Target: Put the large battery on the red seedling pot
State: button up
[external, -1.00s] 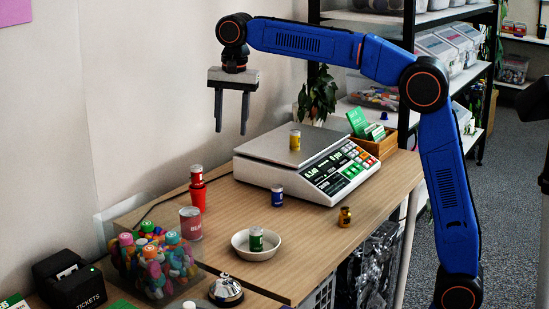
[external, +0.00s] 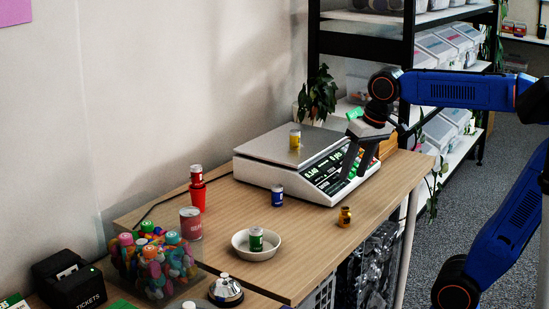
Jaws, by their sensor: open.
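The red seedling pot (external: 198,199) stands on the wooden table at the left, near the wall. A red cylinder with a pale top (external: 196,175), battery-like in shape, stands upright on the pot. Similar cylinders are a yellow one (external: 295,140) on the scale, a blue one (external: 277,196) on the table and a green one (external: 256,239) in a white dish (external: 254,254). I cannot read from their labels which is the large battery. My gripper (external: 351,167) is open and empty, tilted, in front of the scale's right end, far right of the pot.
The scale (external: 262,150) fills the table's back middle. A pink can (external: 191,224) stands in front of the pot. A small amber bottle (external: 344,217) stands near the right edge. A jar of colourful pieces (external: 155,265) and a bell (external: 226,291) are at the front left.

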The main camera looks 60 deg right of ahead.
jog(key=s+d+f+n+t, duration=0.1)
jog(key=s+d+f+n, duration=0.1)
jog(key=s+f, duration=1)
jog(key=shift+s+d+f+n, duration=0.2)
jog(key=shift+d+n, duration=0.15)
jog(key=shift+n, duration=0.55)
